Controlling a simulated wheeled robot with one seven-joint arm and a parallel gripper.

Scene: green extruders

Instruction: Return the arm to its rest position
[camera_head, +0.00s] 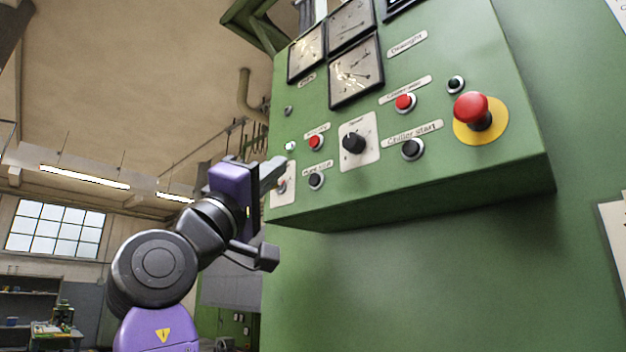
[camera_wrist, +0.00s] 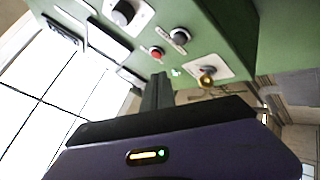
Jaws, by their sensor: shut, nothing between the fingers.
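My purple and black gripper (camera_head: 275,170) is at the lower left corner of the green control panel (camera_head: 400,195) in the head view. Its fingers are together and hold nothing. They point toward the panel, in front of or beside a pale switch plate (camera_head: 283,196), which they partly cover. In the wrist view, the closed fingers (camera_wrist: 157,88) point up toward the panel. A brass-coloured knob (camera_wrist: 207,78) on a white plate is to their right. I cannot tell whether the fingertips touch anything.
The panel carries a large red mushroom button (camera_head: 471,110), a black rotary knob (camera_head: 353,142), red and black push buttons, and dial gauges (camera_head: 356,71). The panel box juts from a green cabinet (camera_head: 400,290). Open room with a window (camera_head: 55,229) lies to the left.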

